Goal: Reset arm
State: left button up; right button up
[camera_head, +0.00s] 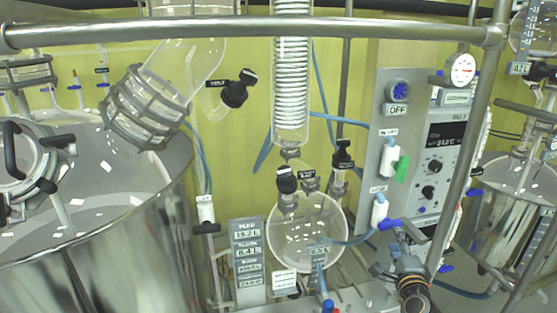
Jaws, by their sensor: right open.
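My right gripper (402,243) is at the lower right, small and dark, in front of the control panel's lower edge. It is open, and I see nothing held in it. Its fingertips are close to a white valve with a blue handle (390,224); I cannot tell whether they touch. My left gripper is not in view.
A steel vessel (150,240) fills the left. A round glass flask (300,245) stands at centre below a coil condenser (291,80). A control panel (388,110) is on the right. A steel rail (250,28) crosses the top, and a slanted post (470,130) stands right of my gripper.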

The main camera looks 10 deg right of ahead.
jog(key=s+a+f+n+g+y, duration=0.6)
jog(key=s+a+f+n, duration=0.4)
jog(key=s+a+n, duration=0.3)
jog(key=s+a+f+n+g, duration=0.2)
jog(key=s+a+n, duration=0.1)
jog(key=s, duration=0.5)
jog(key=s+a+f+n+g, duration=0.2)
jog(key=s+n+g, duration=0.15)
jog(key=s, duration=0.35)
jog(key=s+a+f+n+g, duration=0.2)
jog(key=s+a+n, duration=0.15)
jog(key=s, duration=0.45)
notch_tip(320, 180, down, 36)
jog(key=s+d+g+b, duration=0.1)
jog(key=s+b, duration=0.1)
jog(key=b, duration=0.7)
jog(key=s+d+f+b, duration=0.1)
jog(key=s+f+b, duration=0.1)
jog(key=s+f, duration=0.6)
jog(key=s+d+f+g+b, duration=0.1)
jog(key=s+d+f+b, duration=0.1)
jog(key=s+f, duration=0.6)
notch_tip(320, 180, down, 5)
jog(key=shift+s+n+h+b, duration=0.15)
jog(key=shift+n+h+b, duration=0.2)
jog(key=shift+b, duration=0.4)
